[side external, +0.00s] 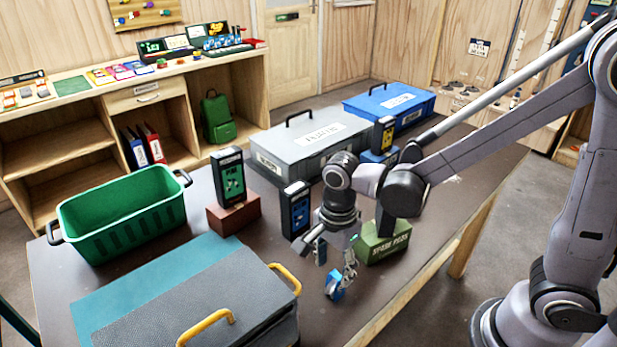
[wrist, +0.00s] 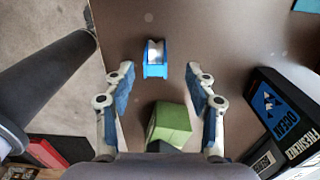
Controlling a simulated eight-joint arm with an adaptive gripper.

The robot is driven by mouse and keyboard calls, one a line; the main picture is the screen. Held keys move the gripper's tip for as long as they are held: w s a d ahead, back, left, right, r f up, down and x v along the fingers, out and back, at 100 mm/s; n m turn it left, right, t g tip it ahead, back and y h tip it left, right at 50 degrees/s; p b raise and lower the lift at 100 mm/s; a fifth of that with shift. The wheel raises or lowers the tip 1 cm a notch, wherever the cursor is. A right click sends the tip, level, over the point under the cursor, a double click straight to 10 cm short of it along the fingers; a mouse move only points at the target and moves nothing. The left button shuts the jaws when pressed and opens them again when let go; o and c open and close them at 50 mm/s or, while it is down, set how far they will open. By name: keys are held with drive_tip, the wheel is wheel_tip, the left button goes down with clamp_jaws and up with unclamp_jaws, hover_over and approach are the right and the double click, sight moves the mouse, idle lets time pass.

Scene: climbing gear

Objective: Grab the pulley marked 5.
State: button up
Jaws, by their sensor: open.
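A small blue pulley-like piece (side external: 335,287) with a silvery middle lies on the dark tabletop near its front edge. It also shows in the wrist view (wrist: 155,70), ahead of and roughly between the fingertips. No number on it can be read. My gripper (side external: 336,260) points down above the blue piece, its fingers spread and nothing held. In the wrist view its two blue-padded fingers (wrist: 160,80) are apart, left and right of the piece's line.
A green "SPARE PADS" box (side external: 382,247) stands close beside my gripper. A black-and-blue freshener box (side external: 295,212) stands behind it. A grey case with yellow handles (side external: 200,300), a green basket (side external: 120,218) and a grey toolbox (side external: 310,142) also occupy the table.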

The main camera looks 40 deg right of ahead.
sight(334, 277)
drive_tip(key=f, duration=0.3)
drive_tip(key=shift+s+a, duration=0.25)
drive_tip(key=shift+s, duration=0.05)
drive_tip(key=shift+f, duration=0.75)
clamp_jaws()
